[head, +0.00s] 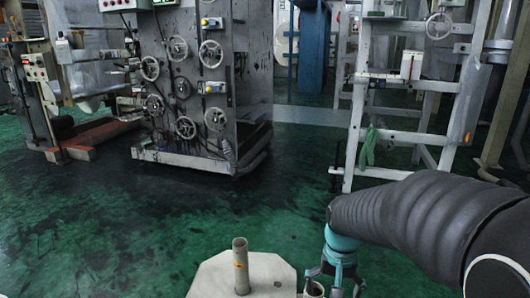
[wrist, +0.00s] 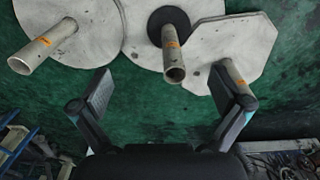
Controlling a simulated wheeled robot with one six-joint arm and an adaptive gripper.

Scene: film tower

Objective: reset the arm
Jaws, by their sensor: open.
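My gripper (head: 336,279) is at the bottom of the head view, right of centre, at the end of my dark sleeved arm, which reaches in from the right. In the wrist view its two dark fingers are spread wide with nothing between them, and my gripper (wrist: 165,92) is empty. An upright pale tube (head: 240,268) with an orange mark stands left of it on a white plate (head: 212,277). A second tube (head: 315,289) shows partly beside the fingers. The wrist view shows a left tube (wrist: 43,46), a middle tube (wrist: 173,52) and a right tube (wrist: 236,76) near the right finger.
A grey machine (head: 200,90) with several handwheels stands at the back. Open green floor (head: 100,215) lies at left. A blue rack (wrist: 14,145) shows lower left in the wrist view.

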